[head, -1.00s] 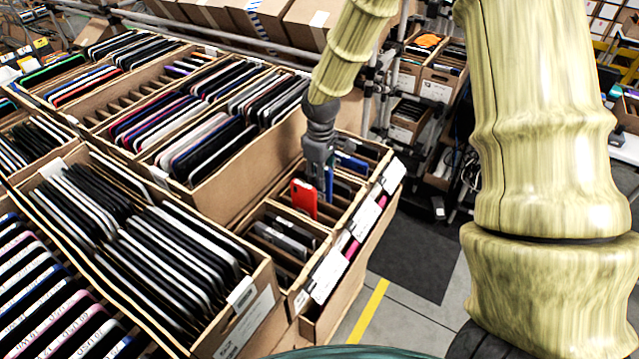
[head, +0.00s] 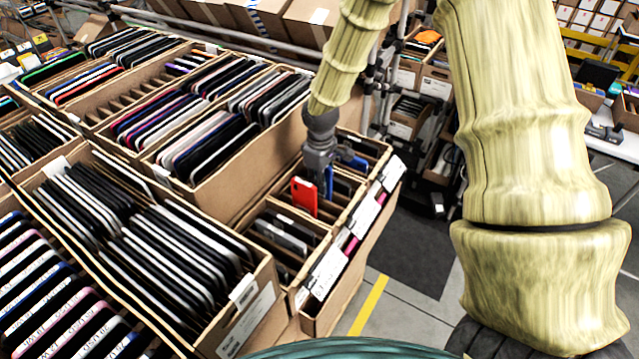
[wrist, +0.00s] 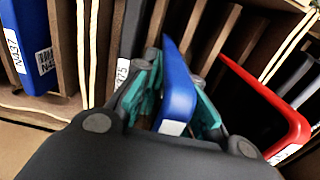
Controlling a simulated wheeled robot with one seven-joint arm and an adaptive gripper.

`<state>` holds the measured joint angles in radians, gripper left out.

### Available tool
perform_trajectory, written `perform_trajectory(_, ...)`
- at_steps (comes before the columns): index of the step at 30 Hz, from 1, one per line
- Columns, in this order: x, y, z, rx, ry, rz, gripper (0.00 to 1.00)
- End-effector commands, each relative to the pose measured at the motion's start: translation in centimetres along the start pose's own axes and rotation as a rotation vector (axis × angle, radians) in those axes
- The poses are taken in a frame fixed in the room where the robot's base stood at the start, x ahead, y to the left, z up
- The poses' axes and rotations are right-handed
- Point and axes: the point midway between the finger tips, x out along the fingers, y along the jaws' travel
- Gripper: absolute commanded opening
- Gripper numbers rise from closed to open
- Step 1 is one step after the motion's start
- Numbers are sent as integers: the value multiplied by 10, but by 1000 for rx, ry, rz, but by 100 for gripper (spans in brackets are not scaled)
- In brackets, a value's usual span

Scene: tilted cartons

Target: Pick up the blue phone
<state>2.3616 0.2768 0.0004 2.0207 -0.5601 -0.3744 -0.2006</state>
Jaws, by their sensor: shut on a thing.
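The blue phone (wrist: 178,85) stands between the teal-padded fingers of my gripper (wrist: 176,98) in the wrist view, with a white label near its lower end. My gripper is shut on it. In the head view my gripper (head: 323,168) reaches down into the small divided carton, and a narrow strip of the blue phone (head: 329,180) shows below it. The phone's lower part is hidden in its slot. A red phone (head: 304,197) stands just left of the gripper in the head view and on the right side in the wrist view (wrist: 270,100).
Another blue phone (wrist: 28,45) with labels stands at the wrist view's left. Cardboard dividers (wrist: 220,40) stand close around the gripper. A taller carton of tablets (head: 215,150) is to the left. Open floor (head: 410,250) lies to the right.

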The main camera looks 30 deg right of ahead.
Motion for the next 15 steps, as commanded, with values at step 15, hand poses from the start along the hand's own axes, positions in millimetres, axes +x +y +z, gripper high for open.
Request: perform_trajectory(15,-26,0,-1,1,3,1,0)
